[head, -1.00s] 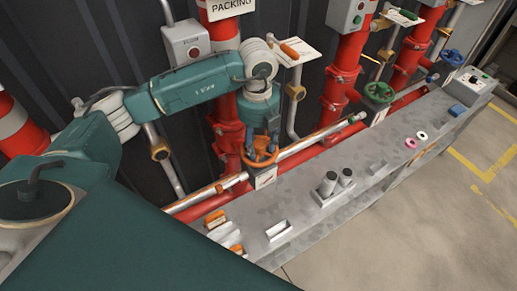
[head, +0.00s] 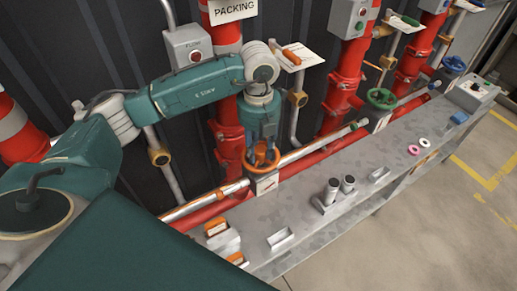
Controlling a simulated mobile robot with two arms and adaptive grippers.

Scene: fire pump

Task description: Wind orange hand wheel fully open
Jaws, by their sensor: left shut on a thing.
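The orange hand wheel (head: 262,160) sits on a valve at the foot of the leftmost red pipe, above a small white label plate (head: 266,184). My left gripper (head: 263,151) reaches down onto it from above and is shut on its rim. The gripper covers the far part of the wheel and its hub. My right gripper does not show in the head view.
A grey bench (head: 310,222) runs along the pipes, with two dark cylinders (head: 340,188), small trays and pink and white rings (head: 419,146) on it. A green hand wheel (head: 381,98) and a blue hand wheel (head: 454,65) stand farther right. Floor is clear at lower right.

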